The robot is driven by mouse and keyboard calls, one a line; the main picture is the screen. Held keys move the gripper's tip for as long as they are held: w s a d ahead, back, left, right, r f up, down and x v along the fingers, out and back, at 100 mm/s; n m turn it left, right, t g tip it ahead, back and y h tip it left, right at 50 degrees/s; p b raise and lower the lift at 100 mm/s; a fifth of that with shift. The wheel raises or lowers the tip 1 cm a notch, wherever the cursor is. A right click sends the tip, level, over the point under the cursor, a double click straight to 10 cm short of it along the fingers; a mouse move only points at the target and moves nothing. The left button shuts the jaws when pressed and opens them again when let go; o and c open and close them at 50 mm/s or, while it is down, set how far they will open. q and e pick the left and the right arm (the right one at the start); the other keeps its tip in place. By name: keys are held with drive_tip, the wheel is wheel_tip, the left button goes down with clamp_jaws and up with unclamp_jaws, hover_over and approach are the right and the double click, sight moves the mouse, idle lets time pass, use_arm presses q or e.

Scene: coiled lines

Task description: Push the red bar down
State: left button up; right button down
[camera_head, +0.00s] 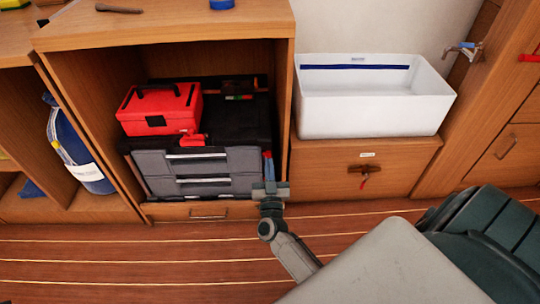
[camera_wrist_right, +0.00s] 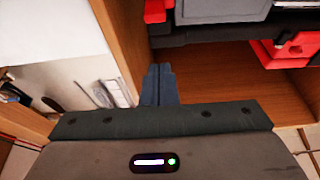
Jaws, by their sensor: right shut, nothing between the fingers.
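No part is clearly marked as the red bar, and I cannot tell which red part it is. A short red handle (camera_head: 364,182) hangs from a dark fitting on the cabinet front under the white basin. A red piece (camera_head: 529,58) sits at the right edge of the head view. A small red latch (camera_head: 193,140) shows below the red toolbox. My right gripper (camera_head: 268,166) points into the open cabinet bay, beside the right end of the grey drawers. Its fingers are together and empty in the right wrist view (camera_wrist_right: 158,84). My left gripper is not in view.
A red toolbox (camera_head: 160,109) stands on grey drawers (camera_head: 199,171) in the wooden bay. The white basin (camera_head: 374,107) is to the right, with a tap (camera_head: 471,50). A blue cylinder (camera_head: 78,150) stands left. The striped floor in front looks clear.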

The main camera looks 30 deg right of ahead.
drive_tip(key=v, duration=0.6)
drive_tip(key=shift+a, duration=0.1)
idle(0.3)
